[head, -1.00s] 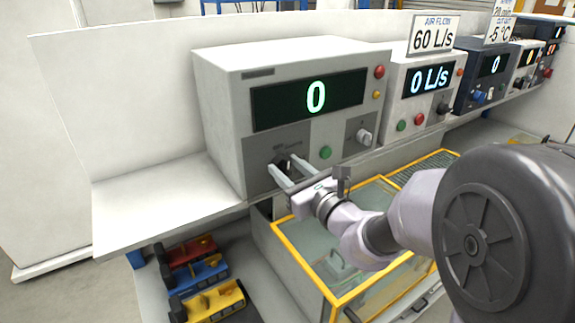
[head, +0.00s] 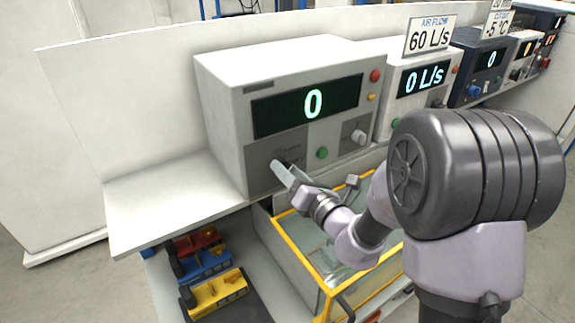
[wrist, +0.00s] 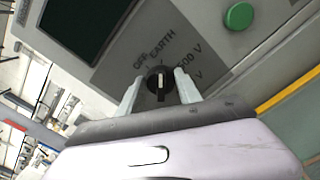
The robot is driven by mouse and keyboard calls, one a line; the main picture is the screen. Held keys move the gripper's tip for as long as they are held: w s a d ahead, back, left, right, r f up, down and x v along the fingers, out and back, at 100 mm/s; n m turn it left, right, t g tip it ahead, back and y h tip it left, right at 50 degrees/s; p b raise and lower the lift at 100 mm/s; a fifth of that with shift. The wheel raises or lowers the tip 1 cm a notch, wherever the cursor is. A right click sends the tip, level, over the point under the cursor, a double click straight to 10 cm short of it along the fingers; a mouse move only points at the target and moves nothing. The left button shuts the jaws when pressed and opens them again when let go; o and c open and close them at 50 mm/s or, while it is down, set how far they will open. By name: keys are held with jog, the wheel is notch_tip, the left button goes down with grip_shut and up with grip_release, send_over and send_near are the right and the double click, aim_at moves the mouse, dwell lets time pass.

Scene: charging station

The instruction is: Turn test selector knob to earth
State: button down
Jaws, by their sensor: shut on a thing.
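The test selector knob (wrist: 159,84) is black with a white pointer mark, on the grey lower panel of the tester (head: 226,118). In the wrist view, the labels OFF, EARTH and 500 V are around it. The white mark runs nearly upright in the picture, toward the EARTH label (wrist: 163,44); its exact alignment is hard to tell. My gripper (wrist: 157,79) has one finger on each side of the knob and is shut on it. In the head view, my gripper (head: 278,167) is at the panel and hides the knob.
The tester display (head: 308,105) reads 0. A green button (head: 322,153) and another knob (head: 358,136) are to the right of my gripper. A yellow-framed tank (head: 290,250) lies below my arm.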

jog(key=shift+m, duration=0.3)
jog(key=c, duration=0.8)
grip_release()
jog(key=shift+s, duration=0.1)
jog(key=p+v, duration=1.5)
jog(key=v, duration=0.2)
jog(key=shift+s+d+p, duration=0.1)
jog(key=shift+d+p, duration=0.05)
jog(key=shift+p, duration=0.2)
